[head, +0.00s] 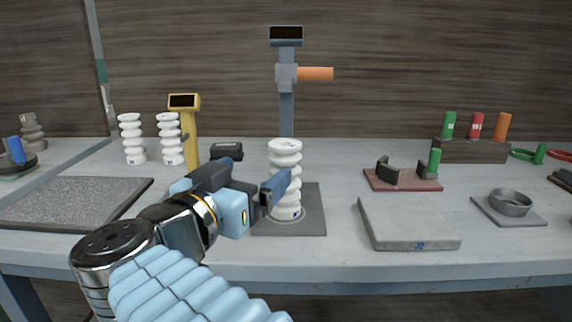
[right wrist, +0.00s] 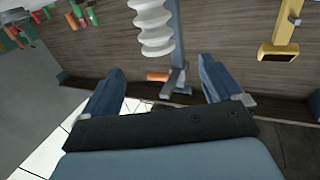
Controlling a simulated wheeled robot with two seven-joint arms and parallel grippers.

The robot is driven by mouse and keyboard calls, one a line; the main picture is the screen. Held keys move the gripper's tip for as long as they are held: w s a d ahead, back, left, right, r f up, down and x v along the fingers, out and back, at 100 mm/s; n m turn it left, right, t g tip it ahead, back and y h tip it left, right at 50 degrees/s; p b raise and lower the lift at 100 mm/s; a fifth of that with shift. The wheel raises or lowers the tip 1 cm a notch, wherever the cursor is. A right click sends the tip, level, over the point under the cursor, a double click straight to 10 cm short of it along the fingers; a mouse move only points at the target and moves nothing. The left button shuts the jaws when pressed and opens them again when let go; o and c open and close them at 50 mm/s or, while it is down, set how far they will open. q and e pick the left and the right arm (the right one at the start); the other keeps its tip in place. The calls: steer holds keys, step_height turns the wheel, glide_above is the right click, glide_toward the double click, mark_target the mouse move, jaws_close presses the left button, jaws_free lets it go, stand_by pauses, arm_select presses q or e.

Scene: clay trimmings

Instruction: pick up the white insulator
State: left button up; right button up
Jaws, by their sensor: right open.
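A white ribbed insulator (head: 287,157) stands upright on a dark grey square plate (head: 314,213) at the middle of the table. Two more white insulators, one on the left (head: 131,139) and one beside it (head: 169,139), stand farther back left. My right gripper (head: 274,192) is open; in the head view a blue finger overlaps the left side of the middle insulator. In the right wrist view a white insulator (right wrist: 154,30) appears between the directions of the two spread fingers (right wrist: 160,72), beyond their tips. I cannot tell whether anything touches. My left gripper is out of view.
A post with an orange handle (head: 315,74) stands behind the middle insulator, and a yellow post (head: 190,130) stands left. A grey slab (head: 408,222) lies to the right, and a speckled dark mat (head: 75,200) lies left. A red-based fixture (head: 402,181) is behind the slab.

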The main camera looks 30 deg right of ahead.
mark_target(275, 155)
steer(key=x, duration=0.8)
steer(key=shift+w+d, duration=0.15)
steer(key=shift+w, duration=0.05)
steer(key=x, duration=0.5)
steer(key=shift+s+d+f, duration=0.1)
steer(key=shift+d+f, duration=0.05)
steer(key=shift+d, duration=0.2)
steer(key=shift+a, duration=0.1)
jaws_close()
